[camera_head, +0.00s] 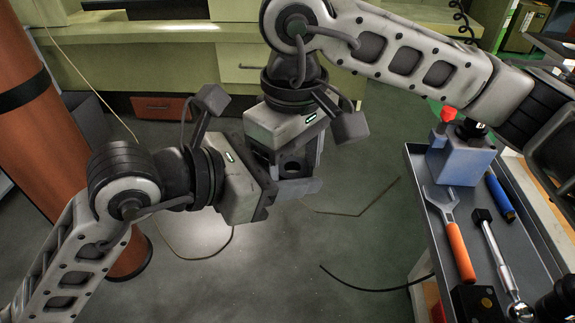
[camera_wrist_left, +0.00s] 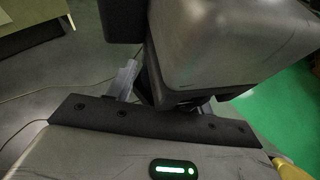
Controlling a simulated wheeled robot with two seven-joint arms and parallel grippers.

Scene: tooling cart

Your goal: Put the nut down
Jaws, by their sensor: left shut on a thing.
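My left gripper (camera_head: 275,192) reaches in from the left and is shut on the nut, in the open space left of the cart. The nut is hidden between the two grippers, and I cannot make out its outline. My right gripper (camera_head: 296,172) comes down from above, close against the left one. A dark block with a round hole (camera_head: 292,166) shows there; I cannot tell whether it is a gripper part. In the left wrist view, the right gripper's grey body (camera_wrist_left: 230,40) fills the top, and dark parts cover the left fingertips. The right jaws' opening is hidden.
The grey tooling cart (camera_head: 408,185) stands at the right. Its tray holds a blue vise-like block (camera_head: 460,160), an orange-handled wrench (camera_head: 459,250), a ratchet (camera_head: 496,255) and a blue cylinder (camera_head: 500,198). Cables lie on the floor. A bench (camera_head: 190,65) stands behind.

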